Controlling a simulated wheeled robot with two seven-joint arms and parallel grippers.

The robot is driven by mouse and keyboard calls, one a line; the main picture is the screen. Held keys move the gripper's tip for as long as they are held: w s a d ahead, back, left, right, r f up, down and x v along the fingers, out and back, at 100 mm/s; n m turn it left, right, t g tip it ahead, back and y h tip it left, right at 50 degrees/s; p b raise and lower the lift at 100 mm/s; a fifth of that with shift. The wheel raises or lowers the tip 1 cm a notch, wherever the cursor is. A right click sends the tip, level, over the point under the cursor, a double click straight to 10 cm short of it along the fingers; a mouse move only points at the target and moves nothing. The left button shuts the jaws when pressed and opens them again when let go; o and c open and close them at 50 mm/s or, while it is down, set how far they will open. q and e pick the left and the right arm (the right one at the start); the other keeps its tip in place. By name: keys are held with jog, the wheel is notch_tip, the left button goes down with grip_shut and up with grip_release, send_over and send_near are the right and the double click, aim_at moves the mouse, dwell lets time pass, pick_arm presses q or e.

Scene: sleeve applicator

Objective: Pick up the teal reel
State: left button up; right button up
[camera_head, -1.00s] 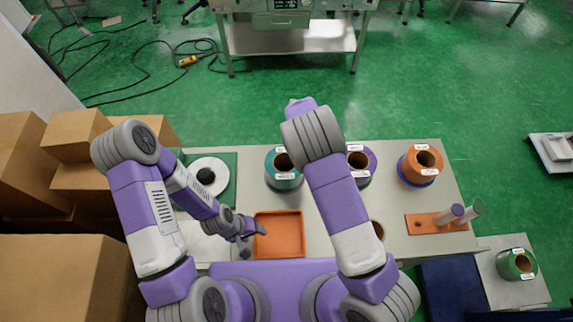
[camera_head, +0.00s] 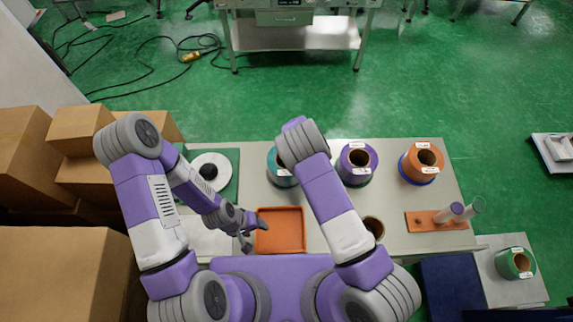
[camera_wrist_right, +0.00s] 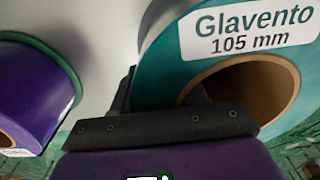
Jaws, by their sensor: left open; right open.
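The teal reel (camera_head: 274,168) stands on the table left of the purple reel, partly hidden by my right arm in the head view. In the right wrist view the teal reel (camera_wrist_right: 153,68) is close up, with a white "Glavento 105 mm" label and a brown core. My right gripper (camera_wrist_right: 165,98) is open at its near rim. One dark finger is outside the reel and the other is at the core opening; I cannot tell if they touch it. My left gripper (camera_head: 252,233) is open and empty, by the left edge of the orange tray.
An orange reel (camera_head: 407,165), the orange tray (camera_head: 281,231), a pegged orange base (camera_head: 430,222) and a white disc on a green plate (camera_head: 232,163) share the table (camera_head: 395,239).

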grip_shut()
dwell(1.3)
jog(key=shift+w+a+r, duration=0.1)
jog(key=shift+w+r, duration=0.05)
jog(key=shift+w, duration=0.05)
